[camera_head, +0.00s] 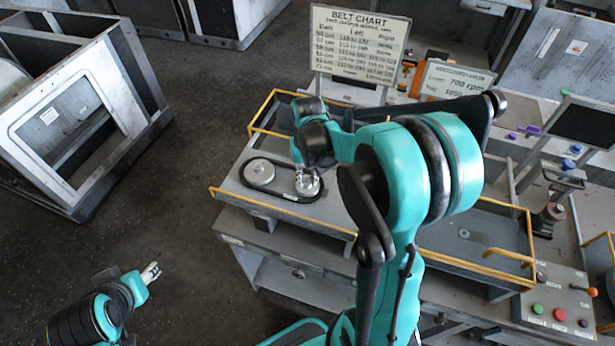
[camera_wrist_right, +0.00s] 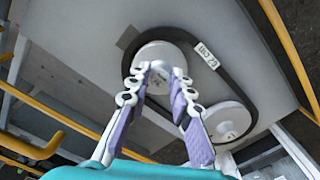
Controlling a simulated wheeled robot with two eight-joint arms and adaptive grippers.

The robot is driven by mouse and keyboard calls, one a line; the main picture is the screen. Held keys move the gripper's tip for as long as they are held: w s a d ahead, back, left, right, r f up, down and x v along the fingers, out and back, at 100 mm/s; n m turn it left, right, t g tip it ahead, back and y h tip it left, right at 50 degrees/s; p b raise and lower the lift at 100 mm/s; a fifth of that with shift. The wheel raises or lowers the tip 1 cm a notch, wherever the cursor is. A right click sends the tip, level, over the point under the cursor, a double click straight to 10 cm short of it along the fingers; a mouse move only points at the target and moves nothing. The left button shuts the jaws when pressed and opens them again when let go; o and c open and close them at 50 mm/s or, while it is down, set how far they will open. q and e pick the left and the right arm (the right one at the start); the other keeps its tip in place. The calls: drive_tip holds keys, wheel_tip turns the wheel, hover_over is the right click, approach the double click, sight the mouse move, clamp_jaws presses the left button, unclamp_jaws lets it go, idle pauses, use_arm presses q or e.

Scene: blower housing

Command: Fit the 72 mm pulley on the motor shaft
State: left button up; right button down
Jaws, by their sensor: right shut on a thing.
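A black belt (camera_head: 285,196) loops around two pale round pulleys on a grey panel in the head view. My right gripper (camera_head: 308,186) reaches down onto the right pulley (camera_head: 301,192), which it partly hides. In the right wrist view, my right gripper's fingertips (camera_wrist_right: 162,72) are shut on this pulley (camera_wrist_right: 158,53), inside one end of the belt (camera_wrist_right: 208,35). The other pulley (camera_wrist_right: 230,121) sits in the belt's other end; it also shows in the head view (camera_head: 260,171). The motor shaft cannot be made out, and no pulley size is readable. My left gripper (camera_head: 151,272) is away at lower left, over the floor.
Yellow rails (camera_head: 285,223) edge the bench around the panel. A belt chart sign (camera_head: 358,45) and an rpm sign (camera_head: 455,80) stand behind. A button box (camera_head: 555,308) is at right. A grey open frame (camera_head: 75,115) stands at left, with clear floor between.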

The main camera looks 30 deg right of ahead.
drive_tip(key=c, duration=1.3)
unclamp_jaws()
drive_tip(key=shift+r+p, duration=2.8)
drive_tip(key=shift+r, duration=1)
drive_tip(key=shift+f, duration=0.1)
